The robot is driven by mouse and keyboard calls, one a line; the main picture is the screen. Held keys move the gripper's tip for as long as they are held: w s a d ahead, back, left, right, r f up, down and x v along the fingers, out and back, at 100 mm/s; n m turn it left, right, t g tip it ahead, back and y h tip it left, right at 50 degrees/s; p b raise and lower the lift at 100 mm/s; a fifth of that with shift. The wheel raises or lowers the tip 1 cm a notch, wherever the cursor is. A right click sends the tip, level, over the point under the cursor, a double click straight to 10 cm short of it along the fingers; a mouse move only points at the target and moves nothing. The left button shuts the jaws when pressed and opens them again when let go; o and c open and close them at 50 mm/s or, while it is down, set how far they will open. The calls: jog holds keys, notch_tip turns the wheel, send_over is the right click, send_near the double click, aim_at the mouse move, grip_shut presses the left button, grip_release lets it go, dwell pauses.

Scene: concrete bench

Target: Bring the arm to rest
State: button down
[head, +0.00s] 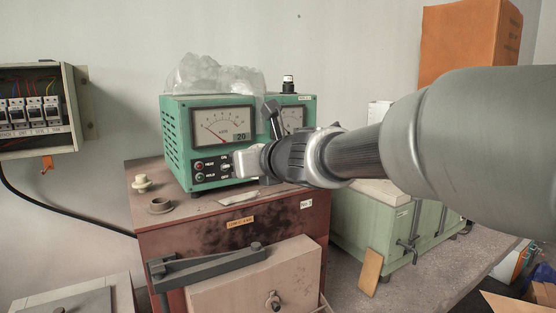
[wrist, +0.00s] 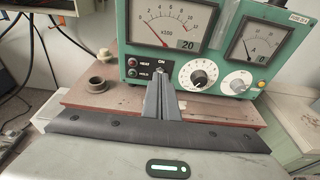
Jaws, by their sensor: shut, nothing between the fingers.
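My arm (head: 350,155) reaches in from the right of the head view, stretched leftward in front of the green meter box (head: 178,145). In the wrist view my gripper (wrist: 161,76) is shut, its two grey fingers together and empty. The gap between fingertips and panel is hard to judge. The arm partly hides the box's right side in the head view.
The box stands on a reddish-brown cabinet (head: 180,224) with a ring-shaped part (head: 160,206) and a cream knob (head: 141,183). A plastic bag (head: 210,75) lies on the box. A pale green case (head: 375,225) stands right; a breaker box (head: 35,110) hangs left.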

jog(key=s+d+f+m+h, duration=0.3)
jog(key=s+d+m+h, duration=0.2)
jog(key=d+m, duration=0.7)
jog(key=s+d+f+m+h, duration=0.2)
jog(key=s+d+m+h, duration=0.25)
jog(key=d+m, duration=0.75)
jog(key=s+f+m+g, duration=0.3)
jog(key=s+f+m, duration=0.3)
jog(key=s+m, duration=0.3)
jog(key=s+f+m+g+y, duration=0.1)
jog(key=s+f+m+g, duration=0.3)
jog(key=s+f+m, duration=0.3)
jog(key=s+m, duration=0.2)
jog(key=s, duration=0.2)
jog(key=shift+s+d+f+m, duration=0.25)
jog(key=shift+d+m, duration=0.05)
jog(key=shift+m, duration=0.1)
